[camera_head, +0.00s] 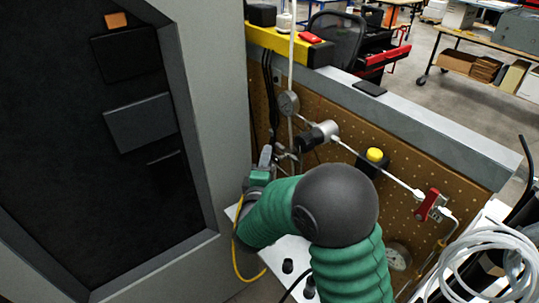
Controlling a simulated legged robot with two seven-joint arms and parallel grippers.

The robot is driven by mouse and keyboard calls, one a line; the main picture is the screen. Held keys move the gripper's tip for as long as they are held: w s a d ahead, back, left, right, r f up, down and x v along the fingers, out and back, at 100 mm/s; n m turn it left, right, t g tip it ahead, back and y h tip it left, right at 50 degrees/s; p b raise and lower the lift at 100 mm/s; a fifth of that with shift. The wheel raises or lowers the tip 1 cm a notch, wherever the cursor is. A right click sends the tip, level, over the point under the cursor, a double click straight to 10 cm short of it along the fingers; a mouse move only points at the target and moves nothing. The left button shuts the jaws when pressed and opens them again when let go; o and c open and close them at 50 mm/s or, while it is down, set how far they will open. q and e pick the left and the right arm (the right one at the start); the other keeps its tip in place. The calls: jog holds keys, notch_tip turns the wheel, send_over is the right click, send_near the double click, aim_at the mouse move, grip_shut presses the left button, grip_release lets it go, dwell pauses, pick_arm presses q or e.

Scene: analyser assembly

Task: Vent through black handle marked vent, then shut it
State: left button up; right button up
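My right arm comes up from the bottom, with a green sleeve and a dark round elbow. My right gripper (277,156) is beyond the elbow, beside the pipework on the pegboard; its fingertips are small and partly hidden, so I cannot tell whether it is open or holds anything. A black part (306,144) sits just right of it on a grey cylindrical fitting (326,130); no "vent" marking is readable. Further along the pipe are a black block with a yellow knob (375,155) and a red handle (428,204). My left gripper is not in view.
A round gauge (288,103) is on the pipe above the gripper; another gauge (398,257) is low on the pegboard (400,165). A large grey cabinet (215,70) stands close on the left. Coiled white tubing (485,260) is at the lower right.

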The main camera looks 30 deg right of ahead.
jog(key=shift+x, duration=1.1)
jog(key=shift+s+d+f, duration=0.1)
jog(key=shift+s+d, duration=0.05)
jog(key=shift+d, duration=0.3)
jog(key=shift+c, duration=2.4)
jog(key=shift+a, duration=0.15)
jog(key=shift+c, duration=1)
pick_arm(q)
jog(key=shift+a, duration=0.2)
pick_arm(e)
jog(key=shift+a, duration=0.45)
grip_shut()
